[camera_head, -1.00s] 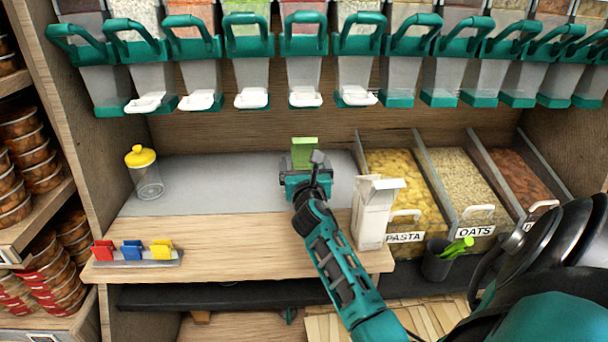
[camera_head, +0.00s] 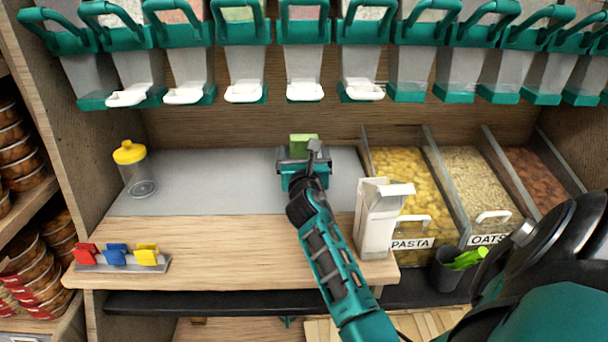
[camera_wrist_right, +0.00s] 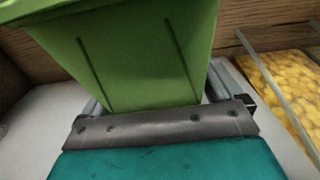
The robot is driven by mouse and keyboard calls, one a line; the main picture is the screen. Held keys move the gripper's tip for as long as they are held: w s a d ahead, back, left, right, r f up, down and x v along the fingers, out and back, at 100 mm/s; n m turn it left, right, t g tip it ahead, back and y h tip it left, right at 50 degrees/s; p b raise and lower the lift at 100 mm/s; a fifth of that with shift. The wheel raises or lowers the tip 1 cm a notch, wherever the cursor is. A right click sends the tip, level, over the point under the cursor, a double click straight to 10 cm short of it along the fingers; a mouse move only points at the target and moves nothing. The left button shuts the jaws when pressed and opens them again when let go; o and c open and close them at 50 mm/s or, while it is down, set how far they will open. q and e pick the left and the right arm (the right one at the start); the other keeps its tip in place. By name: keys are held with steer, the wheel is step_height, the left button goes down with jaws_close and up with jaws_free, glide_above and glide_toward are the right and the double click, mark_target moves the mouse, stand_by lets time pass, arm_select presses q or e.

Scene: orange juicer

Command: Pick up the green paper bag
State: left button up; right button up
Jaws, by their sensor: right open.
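The green paper bag (camera_head: 303,142) stands on the grey back part of the counter, mostly hidden behind my right gripper (camera_head: 303,160) in the head view. In the right wrist view the green bag (camera_wrist_right: 135,55) fills the upper middle, close in front of my right gripper (camera_wrist_right: 160,105). The gripper is open, with a finger showing on each side of the bag's lower part. I cannot tell whether the fingers touch it. My left gripper is not in view.
A white carton (camera_head: 378,218) stands right of my right arm. A yellow-lidded jar (camera_head: 133,168) is at left. Coloured clips (camera_head: 118,256) sit at the front left edge. Bins of pasta (camera_head: 408,190) and oats (camera_head: 472,185) are at right. Dispensers (camera_head: 303,60) hang above.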

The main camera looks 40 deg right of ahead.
steer(key=shift+c, duration=0.4)
steer(key=c, duration=1.4)
steer(key=shift+c, duration=0.6)
steer(key=shift+r, duration=0.15)
